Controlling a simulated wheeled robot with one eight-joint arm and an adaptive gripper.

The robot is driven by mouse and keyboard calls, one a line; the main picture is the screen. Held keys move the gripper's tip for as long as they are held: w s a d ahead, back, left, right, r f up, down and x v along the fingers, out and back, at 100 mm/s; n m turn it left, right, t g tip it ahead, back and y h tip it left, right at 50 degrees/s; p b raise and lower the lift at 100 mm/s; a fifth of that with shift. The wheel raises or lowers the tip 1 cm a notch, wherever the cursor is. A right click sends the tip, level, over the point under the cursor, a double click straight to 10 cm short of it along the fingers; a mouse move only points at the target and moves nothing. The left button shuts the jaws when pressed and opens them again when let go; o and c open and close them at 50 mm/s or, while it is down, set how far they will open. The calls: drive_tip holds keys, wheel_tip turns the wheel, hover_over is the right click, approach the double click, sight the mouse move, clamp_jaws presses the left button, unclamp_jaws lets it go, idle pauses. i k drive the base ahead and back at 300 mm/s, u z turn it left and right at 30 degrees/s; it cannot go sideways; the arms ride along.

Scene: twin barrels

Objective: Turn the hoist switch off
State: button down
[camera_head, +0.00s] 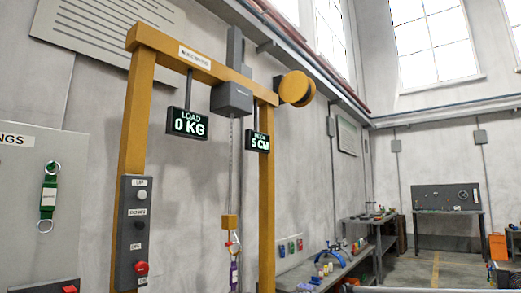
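The hoist control panel (133,232) is a tall dark grey box on the left yellow post of the hoist frame. The knob's exact setting cannot be told. The load display (187,123) reads 0 KG and the hook display (258,142) reads 5 CM. My gripper is not in view.
The hoist hook (232,243) hangs on a chain between the posts, with a purple item below it. A grey board with a green strap (48,197) is at left. A workbench (330,270) stands at right; open floor (435,268) lies beyond.

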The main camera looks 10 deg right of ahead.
sight(141, 268)
drive_tip(key=k, duration=1.3)
drive_tip(key=u, duration=0.35)
drive_tip(key=i, duration=0.65)
